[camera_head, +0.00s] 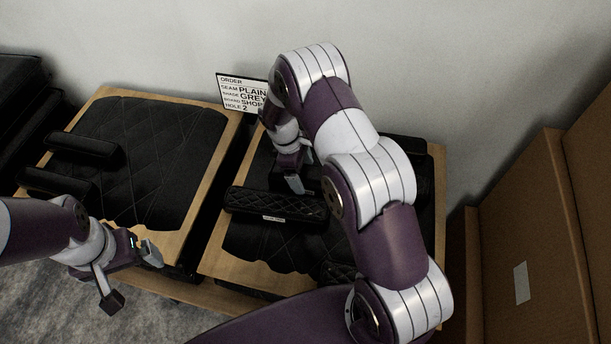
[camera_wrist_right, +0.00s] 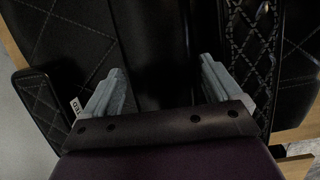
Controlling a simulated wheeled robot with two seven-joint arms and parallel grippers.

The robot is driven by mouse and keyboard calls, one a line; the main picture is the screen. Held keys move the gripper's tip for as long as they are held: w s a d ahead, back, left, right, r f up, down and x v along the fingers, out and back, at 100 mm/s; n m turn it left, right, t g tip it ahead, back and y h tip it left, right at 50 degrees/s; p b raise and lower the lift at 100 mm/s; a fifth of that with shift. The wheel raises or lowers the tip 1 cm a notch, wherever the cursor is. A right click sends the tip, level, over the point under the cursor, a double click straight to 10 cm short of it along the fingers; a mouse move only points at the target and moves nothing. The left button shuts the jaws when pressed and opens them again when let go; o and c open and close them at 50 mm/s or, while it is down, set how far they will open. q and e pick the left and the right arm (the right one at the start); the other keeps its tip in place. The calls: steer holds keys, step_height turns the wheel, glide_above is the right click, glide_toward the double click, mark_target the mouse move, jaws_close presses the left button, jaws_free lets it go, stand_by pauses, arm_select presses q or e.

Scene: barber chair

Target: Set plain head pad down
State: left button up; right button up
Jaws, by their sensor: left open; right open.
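My right gripper (camera_head: 290,180) is open above the right wooden board (camera_head: 217,262), just behind a long black pad with diamond stitching and a small pale label (camera_head: 274,218). In the right wrist view my right gripper (camera_wrist_right: 163,92) has its two fingers spread, with a smooth dark surface between and beyond them and nothing seen gripped. A black pad with a label also shows at the left there (camera_wrist_right: 42,112). I cannot tell which part is the plain head pad; my right arm hides part of the right board. My left gripper (camera_head: 131,277) is open and empty at the left board's front edge.
The left wooden board (camera_head: 228,128) bears a large black quilted cushion (camera_head: 165,160) and two small black pads (camera_head: 84,149). An order card (camera_head: 242,94) reading PLAIN, GREY and 2 stands at the back. Brown boxes (camera_head: 530,225) stand at the right.

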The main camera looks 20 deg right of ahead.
steer(key=shift+s+d+f, duration=0.25)
steer(key=shift+f, duration=0.25)
steer(key=shift+s+d+f, duration=0.2)
steer(key=shift+s+f, duration=0.05)
steer(key=shift+f, duration=0.25)
steer(key=shift+w+a, duration=0.1)
steer(key=shift+w, duration=0.1)
steer(key=shift+c, duration=1.3)
steer(key=c, duration=0.7)
